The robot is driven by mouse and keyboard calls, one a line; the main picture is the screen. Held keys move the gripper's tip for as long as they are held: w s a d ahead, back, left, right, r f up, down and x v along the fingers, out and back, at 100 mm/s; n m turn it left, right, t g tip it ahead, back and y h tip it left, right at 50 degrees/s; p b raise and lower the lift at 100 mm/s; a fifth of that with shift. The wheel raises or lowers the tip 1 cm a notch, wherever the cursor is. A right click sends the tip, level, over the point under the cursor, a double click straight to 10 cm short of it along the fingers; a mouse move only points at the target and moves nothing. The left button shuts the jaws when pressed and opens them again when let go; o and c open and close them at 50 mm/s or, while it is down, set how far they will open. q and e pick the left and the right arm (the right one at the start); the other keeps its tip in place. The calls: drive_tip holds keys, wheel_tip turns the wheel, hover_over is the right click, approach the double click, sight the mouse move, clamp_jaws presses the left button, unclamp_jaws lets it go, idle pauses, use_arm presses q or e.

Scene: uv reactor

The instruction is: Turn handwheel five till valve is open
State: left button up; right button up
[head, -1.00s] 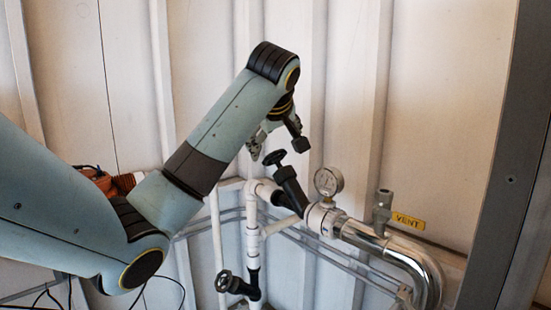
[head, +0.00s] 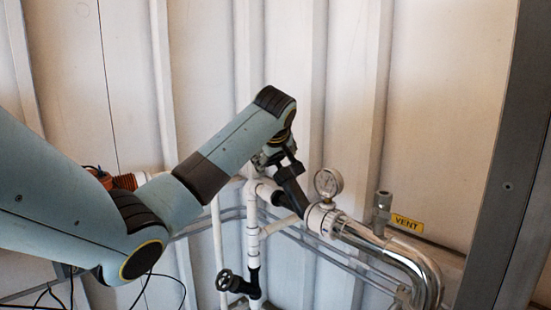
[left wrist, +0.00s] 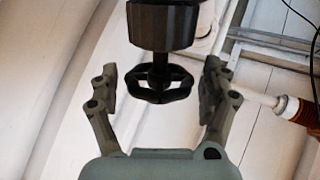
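A black valve (head: 293,196) sits tilted on the white pipe in the head view. In the left wrist view the black handwheel (left wrist: 161,84) hangs below the thick black valve body (left wrist: 160,25), between my two fingers. My left gripper (head: 268,158) is open around the handwheel; the left wrist view shows a gap on both sides (left wrist: 158,88). A second black handwheel (head: 225,281) is lower on the pipework. No number shows on either handwheel. My right gripper is not in view.
A pressure gauge (head: 328,182) stands close to the right of the valve, above a chrome pipe (head: 395,252). A yellow VENT label (head: 407,222) is on the wall. An orange-brown part (head: 122,182) and loose cables are near my left arm.

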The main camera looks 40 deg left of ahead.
use_arm(q)
drive_tip(key=c, duration=0.8)
drive_tip(key=shift+w+d+r+n+g+p, duration=0.15)
drive_tip(key=shift+r+n+g+p, duration=0.2)
drive_tip(key=shift+g+p, duration=0.65)
drive_tip(key=shift+w+f+n+g+y+p, duration=0.1)
drive_tip(key=shift+n+g+y+p, duration=0.3)
drive_tip(key=shift+p, duration=0.35)
drive_tip(key=shift+f+n+g, duration=0.1)
drive_tip(key=shift+n+g, duration=0.15)
drive_tip(key=shift+g, duration=0.55)
drive_tip(key=shift+w+n+g+y, duration=0.1)
drive_tip(key=shift+n+g+y, duration=0.3)
drive_tip(key=shift+g, duration=0.5)
drive_tip(key=o, duration=1.2)
drive_tip(key=shift+c, duration=0.2)
